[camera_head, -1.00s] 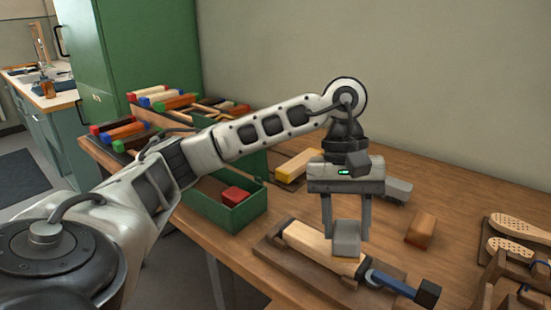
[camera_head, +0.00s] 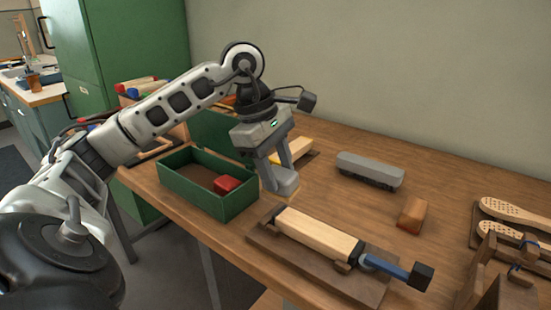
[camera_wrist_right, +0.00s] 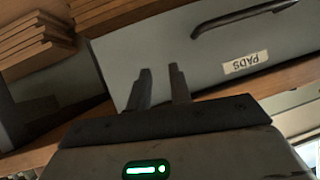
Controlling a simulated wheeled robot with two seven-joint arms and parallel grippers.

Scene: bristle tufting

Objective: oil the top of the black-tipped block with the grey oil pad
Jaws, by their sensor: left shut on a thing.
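The black-tipped block (camera_head: 318,233) is a long pale wooden block lying in a dark wooden holder on the bench in the head view. Its dark end faces a clamp with a blue handle (camera_head: 392,268). My left gripper (camera_head: 281,180) is shut on the grey oil pad (camera_head: 284,184), a small light grey block. It holds the pad tilted, just beyond the block's left end and apart from its top. My right gripper (camera_wrist_right: 160,85) shows only in the right wrist view, its fingers apart with nothing between them.
A green open box (camera_head: 205,187) with a red block (camera_head: 227,184) stands left of the holder. A long grey piece with a dark underside (camera_head: 370,170) and a brown block (camera_head: 411,215) lie right. A grey drawer labelled PADS (camera_wrist_right: 190,50) is close to my right gripper.

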